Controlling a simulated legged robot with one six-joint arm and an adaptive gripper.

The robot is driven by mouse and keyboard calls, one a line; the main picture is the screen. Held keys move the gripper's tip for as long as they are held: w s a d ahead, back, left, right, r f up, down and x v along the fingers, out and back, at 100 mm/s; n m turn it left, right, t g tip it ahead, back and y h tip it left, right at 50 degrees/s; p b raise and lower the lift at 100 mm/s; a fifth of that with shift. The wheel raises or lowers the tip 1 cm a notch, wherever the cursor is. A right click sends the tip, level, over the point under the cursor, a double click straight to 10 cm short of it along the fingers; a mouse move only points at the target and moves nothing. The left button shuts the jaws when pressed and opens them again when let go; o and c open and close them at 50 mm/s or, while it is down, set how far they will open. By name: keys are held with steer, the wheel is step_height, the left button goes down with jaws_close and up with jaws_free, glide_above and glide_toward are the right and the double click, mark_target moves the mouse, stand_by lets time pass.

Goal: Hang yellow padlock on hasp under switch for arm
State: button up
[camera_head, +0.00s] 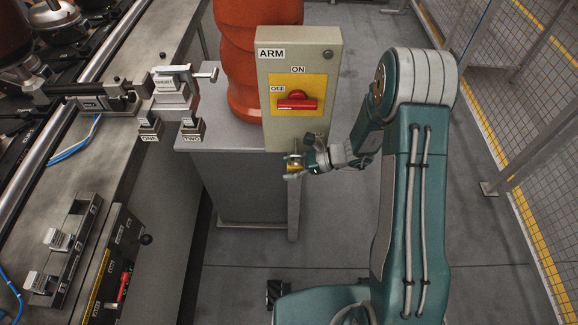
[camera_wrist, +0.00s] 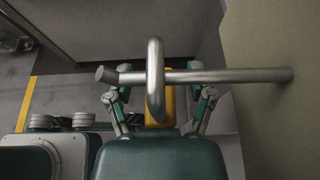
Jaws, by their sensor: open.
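The grey switch box (camera_head: 312,52) labelled ARM carries a red rotary switch handle (camera_head: 298,103) on a yellow plate, turned toward OFF. The yellow padlock (camera_head: 293,167) is just below the box. In the wrist view its metal shackle (camera_wrist: 155,60) appears looped around the horizontal hasp bar (camera_wrist: 235,76), and its yellow body (camera_wrist: 168,105) hangs below the bar, partly hidden by my gripper. The bar runs out from the box side at right to a thicker left end. My gripper (camera_head: 297,166) is open, its fingers apart on both sides of the padlock body.
The box stands on a grey pedestal (camera_head: 225,140) beside an orange column (camera_head: 250,50). A workbench with small blocks labelled ONE and TWO (camera_head: 191,137) is at left. A mesh fence (camera_head: 535,80) is at right. The floor between is clear.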

steer(key=v, duration=1.2)
steer(key=s+d+r+n+t+h, duration=0.1)
steer(key=s+r+n+t+h, duration=0.1)
steer(key=s+r+n+h, duration=0.4)
steer(key=s+d+r+n+t+h, duration=0.2)
steer(key=s+r+n+h, duration=0.5)
steer(key=s+r+n, duration=0.5)
step_height(320, 180, up, 6)
steer(key=s+t, duration=0.1)
steer(key=s, duration=0.1)
steer(key=shift+s+d, duration=0.3)
steer(key=shift+a+f, duration=0.1)
steer(key=shift+f, duration=0.05)
